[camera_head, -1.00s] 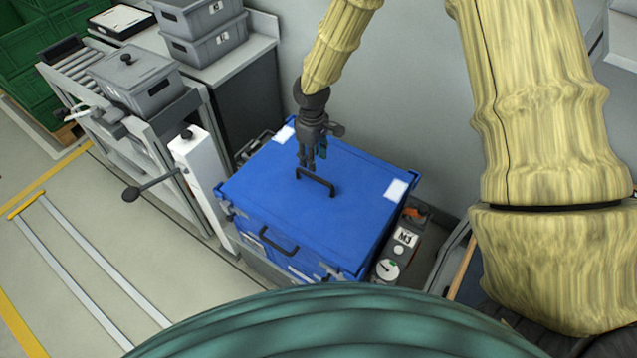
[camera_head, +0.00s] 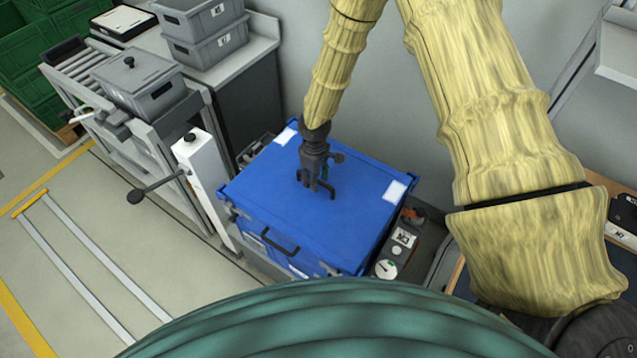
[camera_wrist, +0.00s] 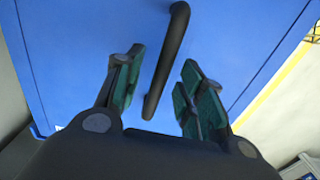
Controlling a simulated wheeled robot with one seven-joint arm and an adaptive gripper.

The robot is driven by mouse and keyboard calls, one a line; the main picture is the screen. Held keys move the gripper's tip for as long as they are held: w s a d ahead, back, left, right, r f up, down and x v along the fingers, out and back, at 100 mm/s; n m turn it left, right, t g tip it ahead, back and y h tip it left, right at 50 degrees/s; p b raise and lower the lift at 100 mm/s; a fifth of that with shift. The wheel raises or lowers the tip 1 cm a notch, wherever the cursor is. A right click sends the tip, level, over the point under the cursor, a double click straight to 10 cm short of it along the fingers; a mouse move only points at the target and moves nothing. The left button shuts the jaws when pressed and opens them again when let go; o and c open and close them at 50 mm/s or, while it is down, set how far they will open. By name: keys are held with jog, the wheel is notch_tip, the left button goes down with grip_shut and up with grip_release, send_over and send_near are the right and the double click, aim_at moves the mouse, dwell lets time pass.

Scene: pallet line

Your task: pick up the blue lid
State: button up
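The blue lid (camera_head: 340,208) lies on top of a blue box (camera_head: 262,232), with white labels near two corners. A black handle stands up from the lid's middle; it shows in the wrist view (camera_wrist: 168,60). My gripper (camera_head: 317,190) is directly over the handle, pointing down. In the wrist view my gripper (camera_wrist: 158,95) is open, with green-padded fingers on either side of the handle. The handle runs between the fingers, with a visible gap to each pad. In the head view my gripper partly hides the handle.
A control panel with a dial (camera_head: 386,269) sits right of the box. A white post with a black lever (camera_head: 150,193) stands at the left. Grey bins (camera_head: 140,85) and a roller conveyor are behind it. The floor at the left is open apart from rails.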

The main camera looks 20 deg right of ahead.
jog(key=shift+f, duration=0.7)
grip_shut()
